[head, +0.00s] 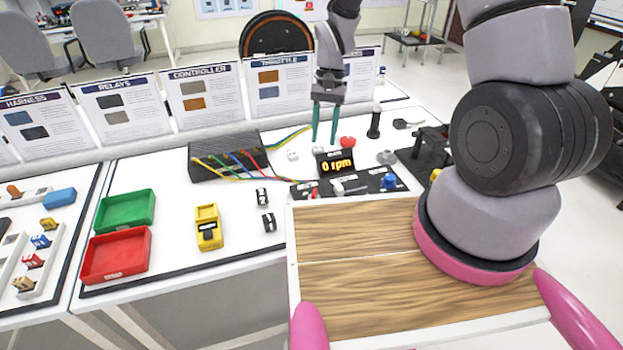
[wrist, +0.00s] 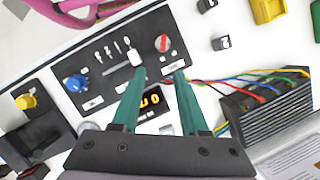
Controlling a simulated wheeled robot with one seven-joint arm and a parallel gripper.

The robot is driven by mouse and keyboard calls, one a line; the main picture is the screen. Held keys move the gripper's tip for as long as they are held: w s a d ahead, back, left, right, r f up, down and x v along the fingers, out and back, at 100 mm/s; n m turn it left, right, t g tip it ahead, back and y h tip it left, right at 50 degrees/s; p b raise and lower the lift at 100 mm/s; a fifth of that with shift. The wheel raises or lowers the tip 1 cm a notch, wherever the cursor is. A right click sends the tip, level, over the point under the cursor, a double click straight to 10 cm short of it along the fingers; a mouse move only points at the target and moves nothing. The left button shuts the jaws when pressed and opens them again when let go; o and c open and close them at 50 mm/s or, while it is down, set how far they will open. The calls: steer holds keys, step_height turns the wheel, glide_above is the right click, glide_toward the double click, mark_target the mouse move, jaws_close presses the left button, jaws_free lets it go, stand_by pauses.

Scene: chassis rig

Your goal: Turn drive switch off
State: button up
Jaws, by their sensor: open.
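A black control panel (head: 362,187) lies on the white table; it also shows in the wrist view (wrist: 105,82). The small labels are too blurred to say which is the drive switch. My gripper (wrist: 160,72) is open and empty, its green fingers pointing at the panel's edge by the lever and red switch. In the head view my gripper (head: 323,142) is above the display (head: 336,163), which reads 0 rpm.
A black box with coloured wires (head: 228,157) stands left of the panel. A yellow meter (head: 208,228), green tray (head: 126,211) and red tray (head: 116,256) are farther left. A red button (head: 347,141) and black post (head: 375,122) stand behind. Information boards line the back.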

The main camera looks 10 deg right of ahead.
mark_target(315, 190)
steer(key=shift+g, duration=0.4)
steer(key=x, duration=0.9)
steer(key=a+x, duration=0.1)
steer(key=x, duration=0.4)
steer(key=shift+w+f, duration=0.3)
steer(key=shift+f, duration=0.1)
jaws_close()
